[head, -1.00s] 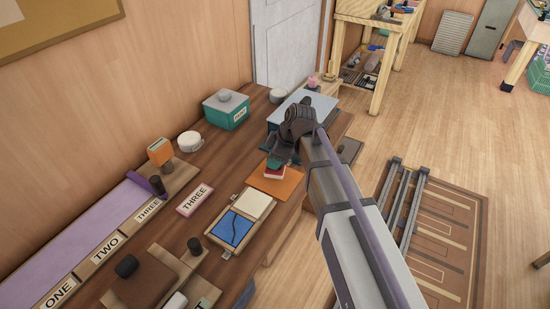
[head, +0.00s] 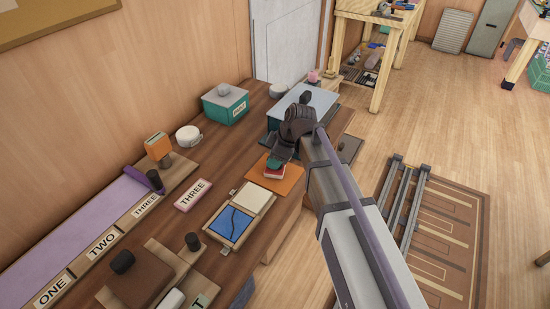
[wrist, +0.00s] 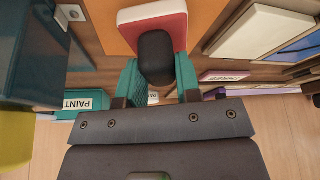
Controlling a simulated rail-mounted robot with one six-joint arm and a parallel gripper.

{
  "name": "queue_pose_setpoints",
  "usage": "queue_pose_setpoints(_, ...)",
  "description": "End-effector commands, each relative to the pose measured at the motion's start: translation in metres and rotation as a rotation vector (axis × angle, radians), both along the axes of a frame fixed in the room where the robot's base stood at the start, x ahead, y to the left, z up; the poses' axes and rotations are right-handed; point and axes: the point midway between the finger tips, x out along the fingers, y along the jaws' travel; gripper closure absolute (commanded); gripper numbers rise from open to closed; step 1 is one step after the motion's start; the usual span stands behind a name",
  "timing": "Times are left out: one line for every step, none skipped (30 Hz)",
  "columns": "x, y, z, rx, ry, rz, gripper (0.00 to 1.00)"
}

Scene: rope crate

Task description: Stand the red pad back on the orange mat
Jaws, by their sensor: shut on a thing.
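The red pad (head: 275,172) is a flat red block with a pale layer, seen at the orange mat (head: 291,182). In the wrist view the pad (wrist: 150,17) has a black rounded knob (wrist: 156,55) towards me. My gripper (head: 281,155) is over the mat's far part, its teal fingers on either side of the knob. In the wrist view the gripper (wrist: 158,80) is shut on this knob. The pad looks upright over the mat. I cannot tell whether its underside touches the mat. My gripper hides part of the pad in the head view.
A blue-and-white tray (head: 236,221) lies left of the mat. A pink THREE card (head: 193,195) lies further left. A teal PAINT box (head: 226,104) and a large blue-grey box (head: 314,100) stand behind. The table's front edge is close to the mat.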

Motion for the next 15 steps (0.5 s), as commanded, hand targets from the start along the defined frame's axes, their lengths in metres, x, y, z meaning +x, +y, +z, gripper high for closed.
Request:
queue_pose_setpoints(0.0000, 0.0000, -0.0016, 0.000, 0.000, 0.000, 1.00)
queue_pose_setpoints(0.0000, 0.0000, -0.0021, 0.000, 0.000, 0.000, 1.00)
queue_pose_setpoints(0.0000, 0.0000, -0.0027, 0.000, 0.000, 0.000, 1.00)
queue_pose_setpoints(0.0000, 0.0000, -0.0031, 0.000, 0.000, 0.000, 1.00)
queue_pose_setpoints(0.0000, 0.0001, -0.0035, 0.000, 0.000, 0.000, 1.00)
queue_pose_setpoints(0.0000, 0.0000, -0.0041, 0.000, 0.000, 0.000, 1.00)
queue_pose_setpoints(0.0000, 0.0001, -0.0046, 0.000, 0.000, 0.000, 1.00)
queue_pose_setpoints(0.0000, 0.0001, -0.0051, 0.000, 0.000, 0.000, 1.00)
queue_pose_setpoints(0.0000, 0.0000, -0.0050, 0.000, 0.000, 0.000, 0.68)
queue_pose_setpoints(0.0000, 0.0000, -0.0044, 0.000, 0.000, 0.000, 0.65)
queue_pose_setpoints(0.0000, 0.0000, -0.0043, 0.000, 0.000, 0.000, 0.62)
queue_pose_setpoints(0.0000, 0.0001, -0.0043, 0.000, 0.000, 0.000, 0.58)
queue_pose_setpoints(0.0000, 0.0001, -0.0043, 0.000, 0.000, 0.000, 0.55)
queue_pose_setpoints(0.0000, 0.0001, -0.0043, 0.000, 0.000, 0.000, 0.52)
queue_pose_setpoints(0.0000, 0.0001, -0.0043, 0.000, 0.000, 0.000, 0.49)
